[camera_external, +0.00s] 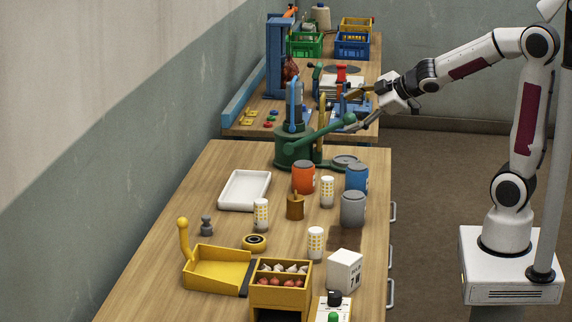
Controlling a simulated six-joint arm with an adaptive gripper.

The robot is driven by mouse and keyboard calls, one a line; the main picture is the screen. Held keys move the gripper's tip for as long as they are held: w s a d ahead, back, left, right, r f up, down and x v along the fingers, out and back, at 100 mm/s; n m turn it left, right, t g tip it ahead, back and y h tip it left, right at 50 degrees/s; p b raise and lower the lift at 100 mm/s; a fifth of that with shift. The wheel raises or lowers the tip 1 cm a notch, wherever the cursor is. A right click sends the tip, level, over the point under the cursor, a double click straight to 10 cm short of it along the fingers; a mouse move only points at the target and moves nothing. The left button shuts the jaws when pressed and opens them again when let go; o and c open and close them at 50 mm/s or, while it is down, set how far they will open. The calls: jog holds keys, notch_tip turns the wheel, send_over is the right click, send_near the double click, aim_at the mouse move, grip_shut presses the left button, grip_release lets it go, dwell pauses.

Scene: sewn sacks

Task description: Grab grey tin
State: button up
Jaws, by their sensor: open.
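A grey tin (353,209) stands upright near the right edge of the front table, with a lid on top. An orange tin (303,178) and a blue tin (357,178) stand behind it. My gripper (362,107) is open and empty, its dark fingers pointing left. It is high up and beyond the grey tin in the picture, near the gap between the two tables. Nothing hides the grey tin.
Several white-yellow canisters (327,192) stand around the tin, with a brass weight (295,206) to its left. A white box (344,272) stands in front. A green machine (297,145) with a long arm rises behind. A white tray (245,190) lies left.

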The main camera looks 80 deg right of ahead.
aim_at(359, 171)
jog(key=w+d+f+n+t+y, duration=0.1)
jog(key=w+d+f+n+y, duration=0.25)
jog(key=f, duration=0.25)
jog(key=w+d+f+n+y, duration=0.2)
jog(key=f+n+y, duration=0.1)
jog(key=f+n, duration=0.15)
jog(key=s+a+f+y, duration=0.1)
jog(key=s+f+y, duration=0.1)
jog(key=s+f+n+y, duration=0.1)
jog(key=s+f+y, duration=0.1)
jog(key=s+f, duration=0.1)
jog(key=s+a+f+g+y, duration=0.1)
jog(key=s+f+y, duration=0.1)
jog(key=f, duration=0.1)
jog(key=shift+s+a+f+n, duration=0.2)
jog(key=shift+s+a+n, duration=0.1)
jog(key=s+a+f+y, duration=0.2)
jog(key=s, duration=0.1)
jog(key=shift+s+a+y, duration=0.15)
jog(key=shift+a+y, duration=0.05)
jog(key=shift+y, duration=0.05)
jog(key=a+m, duration=0.1)
jog(key=s+a+f+m+y, duration=0.1)
jog(key=a+m+y, duration=0.1)
jog(key=shift+s+a+f+t, duration=0.2)
jog(key=shift+s+a+t, duration=0.1)
jog(key=shift+s, duration=0.1)
jog(key=shift+s+a+f+m+t+y, duration=0.1)
jog(key=shift+s+a+m+t+y, duration=0.2)
jog(key=shift+a+m+t+y, duration=0.45)
